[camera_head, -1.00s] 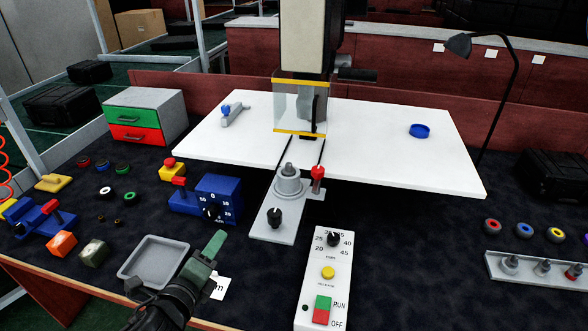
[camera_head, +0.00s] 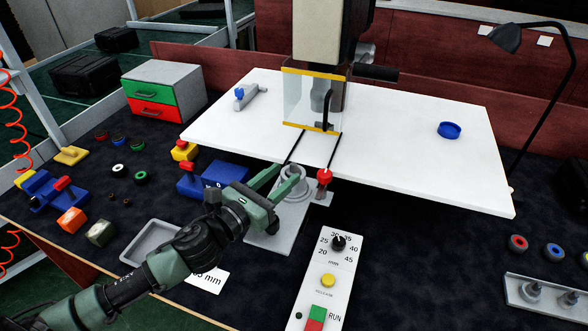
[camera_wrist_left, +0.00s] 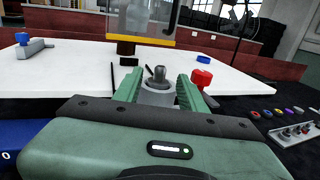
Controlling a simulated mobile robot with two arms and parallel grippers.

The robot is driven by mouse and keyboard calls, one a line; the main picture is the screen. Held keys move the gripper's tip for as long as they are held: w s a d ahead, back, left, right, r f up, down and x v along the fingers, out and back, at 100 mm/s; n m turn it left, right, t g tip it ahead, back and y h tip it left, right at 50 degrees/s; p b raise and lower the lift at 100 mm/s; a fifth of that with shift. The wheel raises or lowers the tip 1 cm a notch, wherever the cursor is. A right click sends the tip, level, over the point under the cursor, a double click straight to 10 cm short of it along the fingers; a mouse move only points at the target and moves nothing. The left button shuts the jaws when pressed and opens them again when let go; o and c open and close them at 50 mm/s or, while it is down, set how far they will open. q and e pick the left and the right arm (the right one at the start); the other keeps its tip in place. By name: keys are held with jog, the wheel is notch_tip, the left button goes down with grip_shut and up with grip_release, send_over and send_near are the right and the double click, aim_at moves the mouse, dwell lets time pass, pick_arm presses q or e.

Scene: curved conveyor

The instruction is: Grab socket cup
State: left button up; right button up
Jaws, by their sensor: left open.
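A grey round cup-like fitting (camera_head: 297,190) stands on a grey base plate (camera_head: 268,238) at the front edge of the white table; I take it as the socket cup. A smaller grey peg (camera_wrist_left: 158,74) rises from its top. My left gripper (camera_head: 284,179) is open, with its green fingers pointing at the fitting. In the left wrist view the fitting (camera_wrist_left: 157,94) sits between the two fingers, partly hidden low down by the gripper body. I cannot tell whether the fingers touch it. My right gripper is not in view.
A red-topped knob (camera_head: 324,178) stands close to the right of the fitting. A clear guard (camera_head: 305,97) with yellow edges hangs behind it. A control panel (camera_head: 328,270) lies in front, and a blue gauge box (camera_head: 215,176) is at left. A blue ring (camera_head: 449,130) lies on the white table.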

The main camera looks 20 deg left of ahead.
pick_arm(q)
jog(key=x, duration=0.2)
jog(key=shift+w+d, duration=0.1)
jog(key=shift+w, duration=0.15)
jog(key=shift+s, duration=0.1)
grip_shut()
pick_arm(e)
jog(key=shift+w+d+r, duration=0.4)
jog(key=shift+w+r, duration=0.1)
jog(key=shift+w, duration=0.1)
pick_arm(q)
jog(key=shift+r, duration=0.15)
